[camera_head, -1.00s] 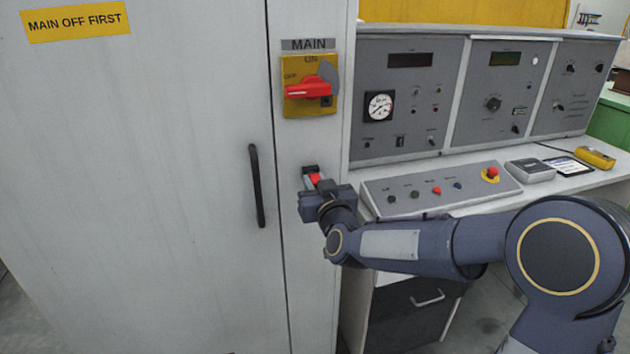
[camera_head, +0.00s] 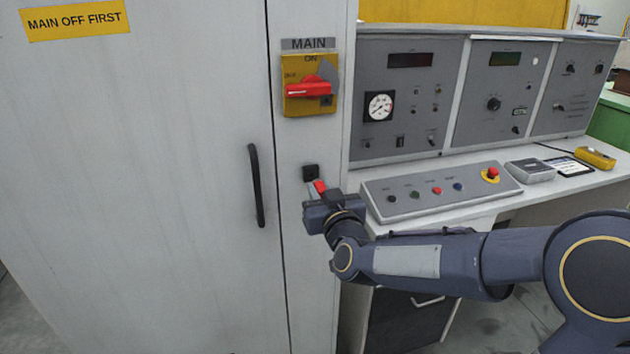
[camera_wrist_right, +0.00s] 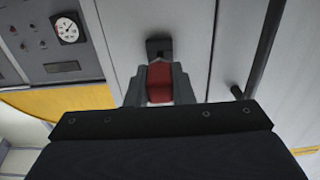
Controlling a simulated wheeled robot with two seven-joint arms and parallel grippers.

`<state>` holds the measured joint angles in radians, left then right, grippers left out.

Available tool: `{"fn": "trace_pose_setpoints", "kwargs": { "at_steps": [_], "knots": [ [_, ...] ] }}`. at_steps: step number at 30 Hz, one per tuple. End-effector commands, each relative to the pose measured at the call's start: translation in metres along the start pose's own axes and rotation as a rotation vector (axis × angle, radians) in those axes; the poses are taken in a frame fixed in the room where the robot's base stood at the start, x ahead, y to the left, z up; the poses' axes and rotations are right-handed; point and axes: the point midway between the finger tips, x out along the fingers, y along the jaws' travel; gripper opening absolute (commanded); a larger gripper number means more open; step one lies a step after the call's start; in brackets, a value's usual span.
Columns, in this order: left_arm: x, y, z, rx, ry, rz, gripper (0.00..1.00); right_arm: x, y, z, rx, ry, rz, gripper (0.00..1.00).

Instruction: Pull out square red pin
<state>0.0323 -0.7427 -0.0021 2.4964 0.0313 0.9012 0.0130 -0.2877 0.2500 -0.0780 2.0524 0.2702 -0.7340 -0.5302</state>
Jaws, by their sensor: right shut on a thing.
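The red pin (camera_head: 319,187) is between the fingers of my right gripper (camera_head: 324,192), which is shut on it. In the right wrist view the red pin (camera_wrist_right: 160,82) sits between both fingers of the gripper (camera_wrist_right: 160,88). The black square socket (camera_head: 311,172) is on the cabinet's narrow panel, just above and left of the pin in the head view. The pin appears clear of the socket there. In the right wrist view the dark socket (camera_wrist_right: 159,47) shows just beyond the pin. My left gripper is not in view.
The red MAIN switch handle (camera_head: 309,89) is on a yellow plate above the socket. A black door handle (camera_head: 256,186) stands out to the left. The control desk with a button box (camera_head: 441,188) is on the right, close to my right arm.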

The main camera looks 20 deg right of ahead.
Motion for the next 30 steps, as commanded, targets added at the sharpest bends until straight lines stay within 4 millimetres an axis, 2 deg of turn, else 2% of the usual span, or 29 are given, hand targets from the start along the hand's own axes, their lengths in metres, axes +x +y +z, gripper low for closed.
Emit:
{"fn": "trace_pose_setpoints", "kwargs": {
  "at_steps": [16,30],
  "knots": [
    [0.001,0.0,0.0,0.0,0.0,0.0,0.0,-0.021,0.0,0.0,-0.001,0.001,0.0,0.0],
    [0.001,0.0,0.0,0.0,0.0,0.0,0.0,-0.023,0.0,0.0,-0.001,0.001,0.0,0.0]
  ]
}}
